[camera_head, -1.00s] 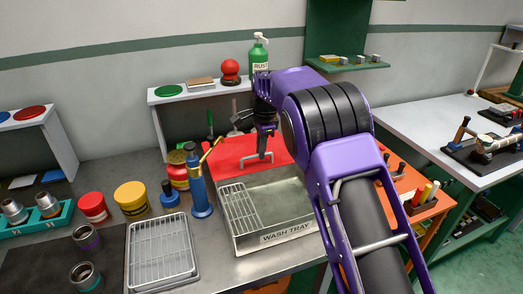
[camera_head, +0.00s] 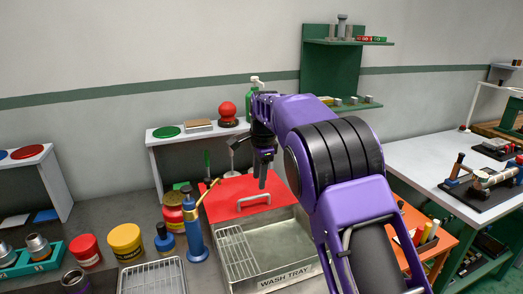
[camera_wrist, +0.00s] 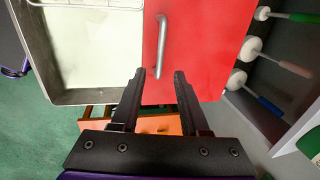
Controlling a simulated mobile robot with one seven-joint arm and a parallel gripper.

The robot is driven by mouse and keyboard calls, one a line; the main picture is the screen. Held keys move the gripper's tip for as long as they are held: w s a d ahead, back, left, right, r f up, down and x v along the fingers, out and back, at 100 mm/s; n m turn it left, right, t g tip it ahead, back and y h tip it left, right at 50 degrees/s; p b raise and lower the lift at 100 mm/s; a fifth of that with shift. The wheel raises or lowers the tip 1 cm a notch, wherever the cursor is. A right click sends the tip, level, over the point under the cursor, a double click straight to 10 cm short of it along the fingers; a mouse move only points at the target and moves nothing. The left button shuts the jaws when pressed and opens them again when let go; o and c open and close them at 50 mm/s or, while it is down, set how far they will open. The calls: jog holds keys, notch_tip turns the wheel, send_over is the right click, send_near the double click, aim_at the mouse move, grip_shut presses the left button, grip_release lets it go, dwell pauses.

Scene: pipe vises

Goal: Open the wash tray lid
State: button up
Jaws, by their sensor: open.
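The wash tray (camera_head: 287,283) is a metal tray at the bench front, its front part uncovered. The red lid (camera_head: 226,191) lies flat at its back side, with a grey bar handle (camera_head: 254,203) near the edge towards the tray. The wrist view shows the lid (camera_wrist: 195,50) beside the tray (camera_wrist: 85,97), with the handle (camera_wrist: 162,45) running lengthwise. My gripper (camera_head: 263,186) is above the handle, fingers pointing down. In the wrist view its open fingertips (camera_wrist: 157,75) are either side of the handle's near end, with nothing visibly held.
A wire rack (camera_head: 236,253) lies inside the tray. A blue torch-like bottle (camera_head: 195,239) and a red-and-yellow can (camera_head: 173,212) stand close left. A white shelf (camera_head: 200,133) stands behind. Round-headed brushes (camera_wrist: 250,48) lie beyond the lid.

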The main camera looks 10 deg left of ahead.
notch_tip(320, 180, up, 11)
jog(key=s+d, duration=0.1)
jog(key=shift+s, duration=0.4)
jog(key=shift+d, duration=0.15)
